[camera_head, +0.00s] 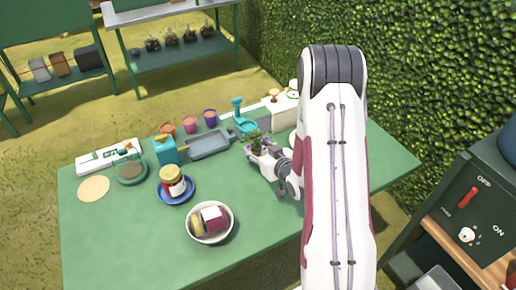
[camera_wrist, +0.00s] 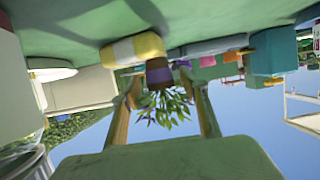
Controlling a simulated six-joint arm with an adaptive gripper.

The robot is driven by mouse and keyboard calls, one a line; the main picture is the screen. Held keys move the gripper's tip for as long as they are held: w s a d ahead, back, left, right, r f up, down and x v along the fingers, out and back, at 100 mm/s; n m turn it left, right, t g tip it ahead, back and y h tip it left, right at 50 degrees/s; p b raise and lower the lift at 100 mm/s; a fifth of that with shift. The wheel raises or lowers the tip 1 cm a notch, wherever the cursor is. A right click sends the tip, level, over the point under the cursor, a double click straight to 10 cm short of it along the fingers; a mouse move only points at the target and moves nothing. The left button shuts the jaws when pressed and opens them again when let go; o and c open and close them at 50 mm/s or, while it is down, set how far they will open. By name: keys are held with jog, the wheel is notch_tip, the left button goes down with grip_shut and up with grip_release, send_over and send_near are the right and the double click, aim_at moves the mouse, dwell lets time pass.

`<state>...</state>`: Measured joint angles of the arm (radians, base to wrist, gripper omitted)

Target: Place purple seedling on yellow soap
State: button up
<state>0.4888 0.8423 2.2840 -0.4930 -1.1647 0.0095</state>
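The purple seedling (camera_head: 257,141), a purple pot with green leaves, is at the middle back of the table. In the upside-down wrist view it sits between my fingers, its pot (camera_wrist: 159,76) near the fingertips, with a gap showing on each side. My gripper (camera_head: 268,163) is open around it in the head view, where the pot is mostly hidden. A yellow-and-white block (camera_wrist: 140,48), possibly the yellow soap, lies right at the pot's base; whether they touch I cannot tell. A yellow piece (camera_head: 197,228) also lies in the white bowl (camera_head: 190,237), beside a purple-and-white block.
A grey tray (camera_head: 210,144) and a teal tool (camera_head: 240,122) are left of the seedling. The table's front left is clear.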

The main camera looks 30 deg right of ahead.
jog(key=shift+r, duration=0.15)
jog(key=v, duration=0.7)
jog(key=shift+s, duration=0.25)
jog(key=shift+r, duration=0.2)
dwell(0.6)
jog(key=s+a+r+g+h, duration=0.1)
jog(key=s+a+r+g, duration=0.15)
jog(key=r, duration=0.55)
jog(key=s+a+r+g+h, duration=0.1)
jog(key=s+a+r+g, duration=0.15)
jog(key=r, duration=0.45)
jog(key=s+a+r+g, duration=0.1)
jog(key=s+a+r, duration=0.1)
jog(key=s+a, duration=0.2)
jog(key=s+a+r+g+y, duration=0.1)
jog(key=s+a+r, duration=0.2)
jog(key=s, duration=0.8)
jog(key=s+a+r+g+y, duration=0.1)
jog(key=s+a+r, duration=0.1)
jog(key=s+a, duration=0.3)
jog(key=shift+s+r, duration=0.4)
jog(key=shift+s, duration=0.75)
